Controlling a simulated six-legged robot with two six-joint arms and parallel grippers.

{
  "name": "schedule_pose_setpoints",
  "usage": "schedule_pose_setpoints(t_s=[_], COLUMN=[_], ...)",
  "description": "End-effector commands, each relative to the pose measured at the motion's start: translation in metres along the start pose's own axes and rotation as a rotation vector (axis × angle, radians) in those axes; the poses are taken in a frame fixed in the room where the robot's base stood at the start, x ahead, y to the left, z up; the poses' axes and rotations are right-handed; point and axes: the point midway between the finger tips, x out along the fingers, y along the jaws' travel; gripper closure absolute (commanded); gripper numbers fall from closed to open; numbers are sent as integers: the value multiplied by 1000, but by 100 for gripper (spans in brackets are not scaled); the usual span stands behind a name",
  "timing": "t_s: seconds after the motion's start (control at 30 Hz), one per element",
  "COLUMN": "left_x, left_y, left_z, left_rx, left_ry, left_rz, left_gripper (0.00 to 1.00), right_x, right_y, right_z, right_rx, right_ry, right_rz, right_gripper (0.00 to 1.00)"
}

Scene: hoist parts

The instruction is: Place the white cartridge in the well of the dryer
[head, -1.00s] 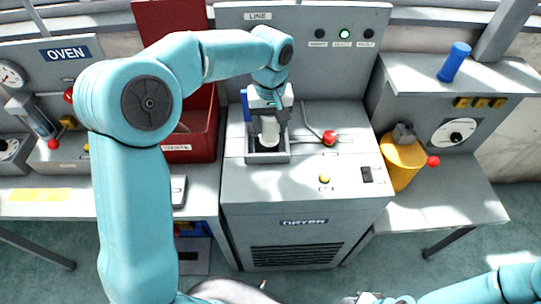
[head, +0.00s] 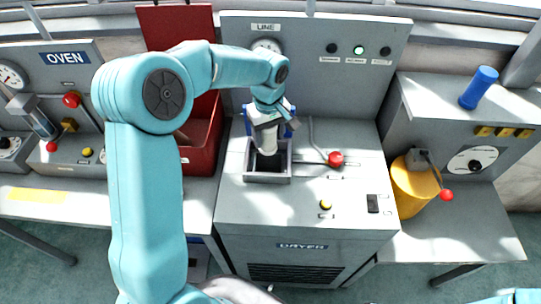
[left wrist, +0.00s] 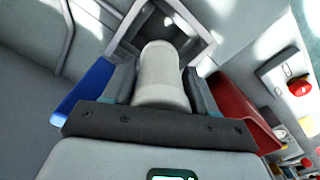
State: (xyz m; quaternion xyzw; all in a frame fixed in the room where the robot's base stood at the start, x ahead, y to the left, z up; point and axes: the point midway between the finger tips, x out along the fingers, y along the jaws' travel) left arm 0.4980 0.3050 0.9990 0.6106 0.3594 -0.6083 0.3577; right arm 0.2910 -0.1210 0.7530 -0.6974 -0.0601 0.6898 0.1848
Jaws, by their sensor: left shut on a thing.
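The white cartridge (head: 267,141) is held upright, or nearly so, in my left gripper (head: 267,128). The grey square-rimmed well (head: 268,180) sits at the back left of the dryer top (head: 240,206). In the head view the cartridge's lower end overlaps the rear of the dark opening; I cannot tell its exact height. In the left wrist view the cartridge (left wrist: 162,78) stands between both fingers, and the well's rim (left wrist: 206,40) shows beyond its far end. The cartridge's near end is hidden by the gripper. My right gripper is out of view.
A red lever knob (head: 336,159) stands right of the well. The dryer's back panel (head: 310,75) rises behind. A red bin (head: 213,140) is to the left. A yellow canister (head: 412,188) and a blue cylinder (head: 478,88) are to the right.

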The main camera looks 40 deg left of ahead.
Motion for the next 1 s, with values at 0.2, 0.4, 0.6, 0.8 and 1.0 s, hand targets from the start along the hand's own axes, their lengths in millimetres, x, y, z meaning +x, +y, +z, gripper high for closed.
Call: schedule_pose_setpoints(t_s=[0.2, 0.4, 0.6, 0.8, 1.0], left_x=[44, 66, 92, 94, 98], left_y=[1, 3, 5, 6, 5], left_z=[0, 0, -1, -1, -1], left_rx=[1, 0, 1, 1, 1], left_ry=[-1, -3, -1, 1, 0], left_rz=[-2, -3, -1, 2, 1], left_gripper=[77, 77, 77, 77, 77], right_x=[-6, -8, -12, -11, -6], right_y=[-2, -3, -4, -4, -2], right_z=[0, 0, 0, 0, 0], right_rx=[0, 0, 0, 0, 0], right_ry=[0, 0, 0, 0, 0], right_rz=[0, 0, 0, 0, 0], right_gripper=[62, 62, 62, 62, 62])
